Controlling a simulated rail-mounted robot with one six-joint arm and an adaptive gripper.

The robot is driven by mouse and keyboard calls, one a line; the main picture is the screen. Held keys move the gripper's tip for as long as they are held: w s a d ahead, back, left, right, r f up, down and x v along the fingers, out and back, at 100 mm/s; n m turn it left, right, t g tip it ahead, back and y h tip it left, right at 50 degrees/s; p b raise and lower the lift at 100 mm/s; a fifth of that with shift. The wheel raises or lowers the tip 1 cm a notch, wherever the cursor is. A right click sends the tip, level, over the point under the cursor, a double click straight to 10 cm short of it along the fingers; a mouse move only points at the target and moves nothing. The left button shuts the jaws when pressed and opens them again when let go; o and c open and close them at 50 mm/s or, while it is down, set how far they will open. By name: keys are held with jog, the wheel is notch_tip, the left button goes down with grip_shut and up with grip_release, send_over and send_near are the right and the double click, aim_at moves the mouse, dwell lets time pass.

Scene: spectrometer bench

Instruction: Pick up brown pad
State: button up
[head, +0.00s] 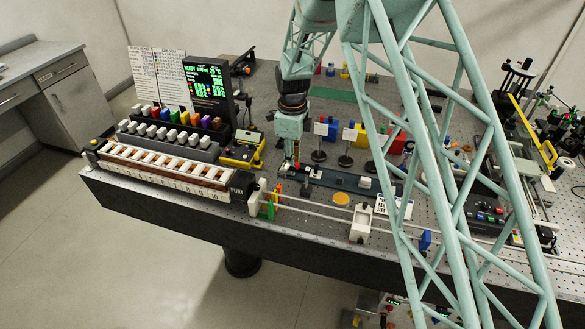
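My gripper (288,164) points down over the middle of the bench, just above the left end of a long dark plate (322,184). Its fingers are small and dark here, so I cannot tell whether they are open or shut, or whether anything is between them. No object stands out clearly as a brown pad. A flat round tan-orange disc (341,198) lies on the bench to the right of and nearer than the gripper. A long brown strip (168,168) runs along the white numbered rack at the left.
Small coloured blocks (272,203) stand by a rail with a white carriage (361,222). Label stands (345,147) rise right of the gripper. A black display (209,88) and a yellow-black box (243,150) stand left. My lattice arm hides part of the right side.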

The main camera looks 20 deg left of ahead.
jog(key=shift+c, duration=0.2)
dwell(0.3)
jog(key=c, duration=0.5)
jog(key=shift+r, duration=0.2)
jog(key=shift+r, duration=4.85)
